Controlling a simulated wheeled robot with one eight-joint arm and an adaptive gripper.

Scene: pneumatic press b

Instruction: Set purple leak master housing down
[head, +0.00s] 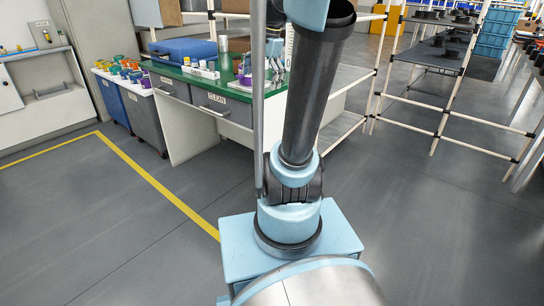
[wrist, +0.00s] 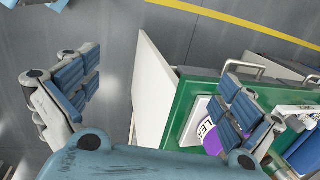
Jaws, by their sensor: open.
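A purple part (wrist: 212,142), which I take to be the leak master housing, is by the green table top (wrist: 186,98) in the wrist view, beside a white label with partly readable letters. My gripper (wrist: 160,94) is open, its blue-padded fingers spread wide with nothing between them. The right finger overlaps the label and hides some of the purple part. In the head view a small purple thing (head: 244,80) shows at the front edge of the green table top (head: 207,83).
A blue case (head: 183,50) lies on the table's back left. Bins with coloured cups (head: 133,75) stand left of the table. A shelf rack (head: 440,60) stands to the right. A yellow line (head: 155,183) crosses the open floor at left.

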